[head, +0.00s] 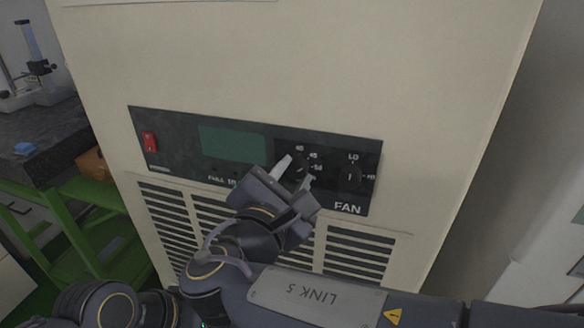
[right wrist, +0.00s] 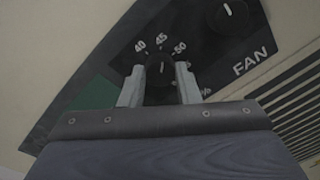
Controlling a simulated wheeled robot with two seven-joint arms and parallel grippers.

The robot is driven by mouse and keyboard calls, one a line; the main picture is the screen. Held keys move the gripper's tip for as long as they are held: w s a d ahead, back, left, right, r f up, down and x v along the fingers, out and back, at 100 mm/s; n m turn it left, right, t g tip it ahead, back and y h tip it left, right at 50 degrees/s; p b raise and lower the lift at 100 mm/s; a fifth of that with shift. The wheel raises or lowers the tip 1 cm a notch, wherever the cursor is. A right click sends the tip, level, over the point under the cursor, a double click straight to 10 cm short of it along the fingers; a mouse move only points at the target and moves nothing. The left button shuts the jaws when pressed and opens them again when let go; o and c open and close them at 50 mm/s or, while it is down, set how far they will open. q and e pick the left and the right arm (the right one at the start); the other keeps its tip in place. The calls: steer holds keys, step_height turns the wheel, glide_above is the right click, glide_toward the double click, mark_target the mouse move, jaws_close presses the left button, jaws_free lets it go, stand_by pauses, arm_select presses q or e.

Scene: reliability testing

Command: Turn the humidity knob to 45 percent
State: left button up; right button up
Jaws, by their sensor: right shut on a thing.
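The humidity knob (right wrist: 160,70) is a small black dial with a white pointer line, ringed by the marks 40, 45 and 50 in the right wrist view. Its pointer line aims up, roughly toward the 45 mark; the exact angle is hard to read. My right gripper (right wrist: 160,84) is shut on the knob, one pale finger on each side. In the head view my right gripper (head: 298,170) reaches the panel from below and partly hides the knob. My left gripper is not in view.
The black control panel (head: 180,158) carries a red switch (head: 150,142), a green display (head: 232,145) and a fan knob (head: 350,178) close to the right of my gripper. Vent slots (head: 357,252) lie below. A green-framed bench (head: 85,225) stands at the left.

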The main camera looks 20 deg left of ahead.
steer(key=shift+f+n, duration=0.15)
steer(key=shift+n, duration=0.15)
stand_by(0.4)
steer(key=o, duration=1)
steer(key=shift+c, duration=0.2)
steer(key=s+b, duration=0.1)
steer(key=s, duration=0.7)
steer(key=shift+a+r+b, duration=0.25)
steer(key=shift+a+b, duration=0.05)
steer(key=shift+w, duration=0.1)
